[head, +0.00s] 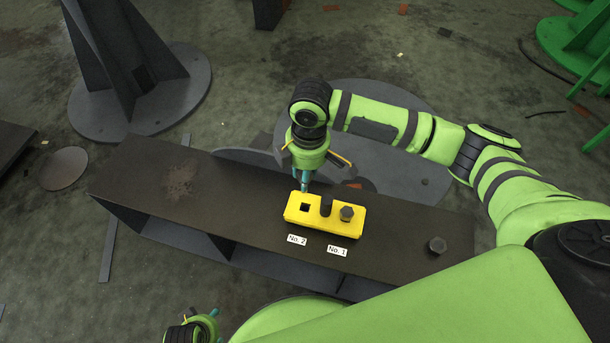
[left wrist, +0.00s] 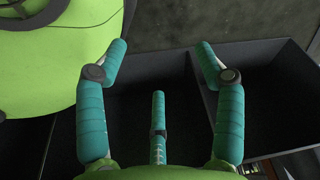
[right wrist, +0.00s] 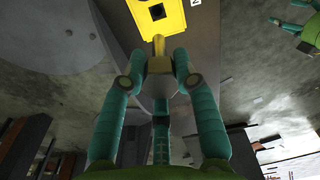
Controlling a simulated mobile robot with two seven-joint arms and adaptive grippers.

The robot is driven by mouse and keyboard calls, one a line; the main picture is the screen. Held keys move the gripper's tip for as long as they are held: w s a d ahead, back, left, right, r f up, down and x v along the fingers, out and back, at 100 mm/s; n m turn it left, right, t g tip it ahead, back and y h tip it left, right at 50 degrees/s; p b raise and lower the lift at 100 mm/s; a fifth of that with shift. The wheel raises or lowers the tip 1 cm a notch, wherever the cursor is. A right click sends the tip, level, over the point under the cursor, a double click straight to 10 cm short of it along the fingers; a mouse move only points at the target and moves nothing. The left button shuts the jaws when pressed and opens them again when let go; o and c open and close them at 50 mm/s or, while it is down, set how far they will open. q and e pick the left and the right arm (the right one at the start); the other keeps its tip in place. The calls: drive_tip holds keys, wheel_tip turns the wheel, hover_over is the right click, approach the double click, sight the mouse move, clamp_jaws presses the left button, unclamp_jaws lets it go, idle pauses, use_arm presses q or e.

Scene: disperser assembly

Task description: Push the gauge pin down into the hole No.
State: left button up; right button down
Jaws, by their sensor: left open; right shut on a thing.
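The yellow block (head: 292,222) lies on the dark steel beam, with labels No. 2 (head: 296,239) and No. 1 (head: 337,251) in front. A dark square hole (head: 306,207) shows at its No. 2 end, also in the right wrist view (right wrist: 157,12). A dark hex-headed piece (head: 347,213) sits at the No. 1 end. My right gripper (right wrist: 160,67) is shut on a brass-coloured piece (right wrist: 159,46), seemingly the gauge pin, close to the block's No. 2 end. Its lower end's contact is unclear. My left gripper (head: 211,322) is open and empty, in front of the beam (left wrist: 162,58).
A loose dark hex-headed piece (head: 437,245) stands on the beam's (head: 140,170) right part. The beam's left part is bare. Open compartments (left wrist: 265,100) line its front side. A large grey stand (head: 140,90) is on the floor at the back left.

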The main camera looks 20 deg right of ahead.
drive_tip(key=shift+r, duration=0.15)
drive_tip(key=shift+r+p, duration=0.15)
drive_tip(key=shift+p, duration=0.6)
drive_tip(key=shift+f, duration=0.3)
drive_tip(key=shift+f+b, duration=0.55)
drive_tip(key=shift+f, duration=1)
use_arm(q)
drive_tip(key=shift+w+r+b, duration=0.15)
drive_tip(key=shift+r+b, duration=0.2)
drive_tip(key=shift+b, duration=0.05)
use_arm(e)
drive_tip(key=shift+f, duration=1.25)
use_arm(q)
drive_tip(key=shift+r, duration=0.3)
drive_tip(key=shift+r+p, duration=0.35)
drive_tip(key=shift+p, duration=0.25)
drive_tip(key=shift+r, duration=0.2)
drive_tip(key=shift+r+p, duration=0.35)
drive_tip(key=shift+p, duration=0.2)
